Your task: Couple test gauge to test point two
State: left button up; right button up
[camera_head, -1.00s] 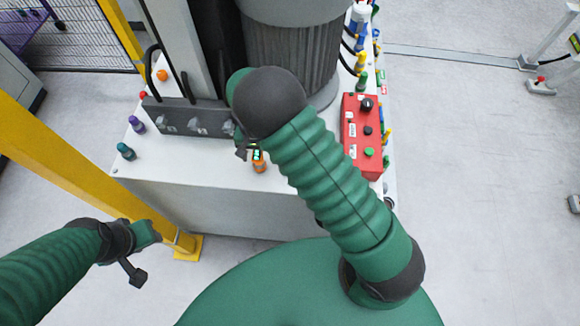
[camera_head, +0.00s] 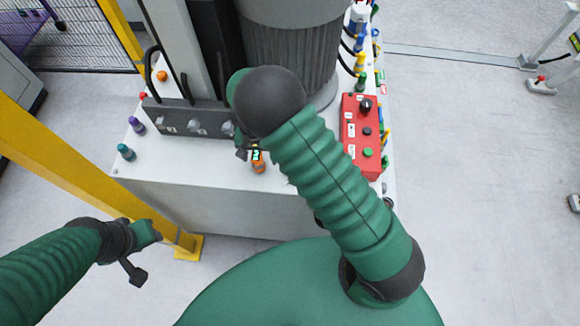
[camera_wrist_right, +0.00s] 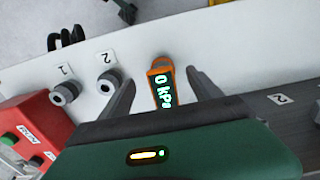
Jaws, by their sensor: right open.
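The test gauge (camera_wrist_right: 162,86) is orange with a lit display reading "0 kPa". It stands on the white top and also shows in the head view (camera_head: 258,161). My right gripper (camera_wrist_right: 161,78) is open, with one finger on each side of the gauge; I cannot tell if they touch it. Test point two (camera_wrist_right: 108,82) is a grey round fitting beside a "2" label, left of the gripper in the wrist view. Test point one (camera_wrist_right: 65,92) is further left. My arm hides both points in the head view. My left gripper (camera_head: 148,234) is low at left, its jaws unclear.
A red control box (camera_head: 361,135) stands at the right edge of the white cabinet (camera_head: 220,205). A dark block (camera_head: 190,120) with fittings lies behind the gauge. Purple (camera_head: 136,125) and teal (camera_head: 126,152) knobs stand at left. A yellow post (camera_head: 85,165) rises near my left arm.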

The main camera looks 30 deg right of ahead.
aim_at(258, 153)
jog(key=shift+a, duration=0.2)
jog(key=c, duration=1.6)
pick_arm(q)
jog(key=shift+a, duration=0.25)
pick_arm(e)
jog(key=shift+d, duration=0.15)
